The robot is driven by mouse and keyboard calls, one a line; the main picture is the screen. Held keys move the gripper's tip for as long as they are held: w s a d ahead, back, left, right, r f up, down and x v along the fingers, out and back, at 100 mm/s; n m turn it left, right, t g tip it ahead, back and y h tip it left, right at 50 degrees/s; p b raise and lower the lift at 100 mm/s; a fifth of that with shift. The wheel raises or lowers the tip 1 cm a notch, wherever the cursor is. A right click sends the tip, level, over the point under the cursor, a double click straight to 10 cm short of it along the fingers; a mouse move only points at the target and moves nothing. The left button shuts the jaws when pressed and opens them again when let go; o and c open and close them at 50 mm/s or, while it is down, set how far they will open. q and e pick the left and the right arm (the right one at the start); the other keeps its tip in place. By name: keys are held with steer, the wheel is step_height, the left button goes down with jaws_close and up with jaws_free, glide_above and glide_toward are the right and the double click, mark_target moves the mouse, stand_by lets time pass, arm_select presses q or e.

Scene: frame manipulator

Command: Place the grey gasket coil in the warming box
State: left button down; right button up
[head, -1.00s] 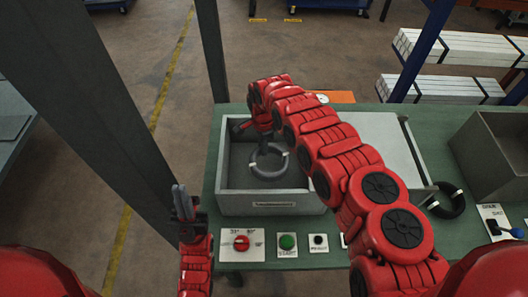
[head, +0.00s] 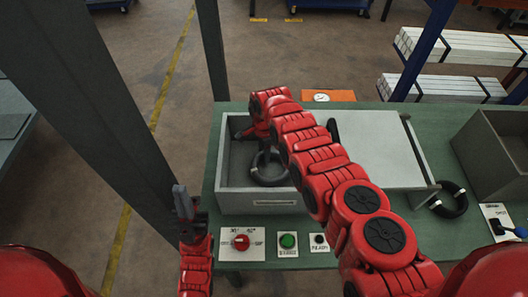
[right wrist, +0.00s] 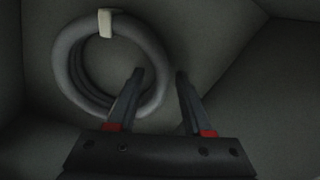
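The grey gasket coil (right wrist: 62,66) lies on the floor of the open warming box (head: 271,201), in its left part. It shows darker in the head view (head: 270,183). A pale band wraps its top in the right wrist view.
A black coil (head: 452,211) lies on the green table to the right of the box. A grey bin (head: 497,155) stands at the far right. A red knob (head: 241,242), a green button (head: 288,241) and a black button (head: 319,240) line the front edge. My right arm crosses above the box.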

steer(key=shift+r, duration=0.1)
steer(key=shift+r+p, duration=0.25)
steer(key=shift+p, duration=0.05)
step_height(320, 180, up, 3)
steer(key=shift+w+f+p, duration=0.1)
steer(key=shift+p, duration=0.6)
step_height(320, 180, up, 9)
steer(key=b, duration=0.2)
steer(key=shift+b, duration=0.3)
